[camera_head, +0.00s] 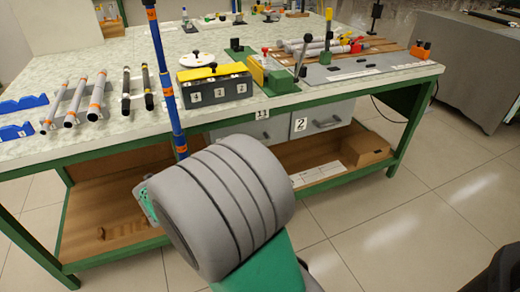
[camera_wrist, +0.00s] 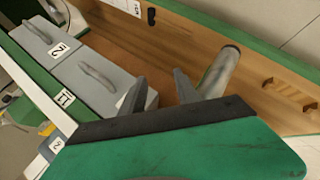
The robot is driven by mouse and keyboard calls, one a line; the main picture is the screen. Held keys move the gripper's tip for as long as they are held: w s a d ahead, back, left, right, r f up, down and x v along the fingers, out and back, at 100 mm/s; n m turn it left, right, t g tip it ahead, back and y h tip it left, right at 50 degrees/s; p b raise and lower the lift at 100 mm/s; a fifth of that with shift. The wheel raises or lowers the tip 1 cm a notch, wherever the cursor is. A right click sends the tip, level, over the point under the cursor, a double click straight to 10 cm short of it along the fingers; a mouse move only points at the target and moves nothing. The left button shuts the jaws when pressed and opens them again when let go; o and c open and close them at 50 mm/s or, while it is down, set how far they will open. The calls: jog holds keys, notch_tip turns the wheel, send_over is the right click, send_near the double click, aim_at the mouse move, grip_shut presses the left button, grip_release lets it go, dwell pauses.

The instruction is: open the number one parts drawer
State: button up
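The number one drawer (camera_wrist: 82,82) is grey with a curved grey handle (camera_wrist: 97,78) in the wrist view. In the head view, the drawer (camera_head: 235,129) is partly hidden behind my arm and looks about level with the number two drawer (camera_head: 318,120), which appears shut. My gripper (camera_wrist: 160,88) has two dark fingers spread apart with nothing seen between them. It is close to the right end of the number one drawer, to the right of the handle in the wrist view and apart from it. My arm hides the fingers in the head view.
A grey cylinder (camera_wrist: 219,72) stands out beside my right finger in the wrist view. The wooden lower shelf (camera_head: 285,158) holds a brown box (camera_head: 366,150). Green legs (camera_head: 412,128) bound the workbench. The tiled floor (camera_head: 390,215) in front is clear.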

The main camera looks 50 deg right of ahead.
jog(key=d+n+h+b, duration=0.1)
jog(key=d+h, duration=0.1)
jog(key=d, duration=0.5)
jog(key=d+r+n+h+b, duration=0.1)
jog(key=d+n+h, duration=0.1)
jog(key=d, duration=0.5)
jog(key=d+n+h+b, duration=0.1)
jog(key=d+n+h, duration=0.1)
jog(key=d, duration=0.5)
jog(key=shift+r+h, duration=0.4)
jog(key=shift+h, duration=0.3)
jog(key=shift+c, duration=0.4)
grip_shut()
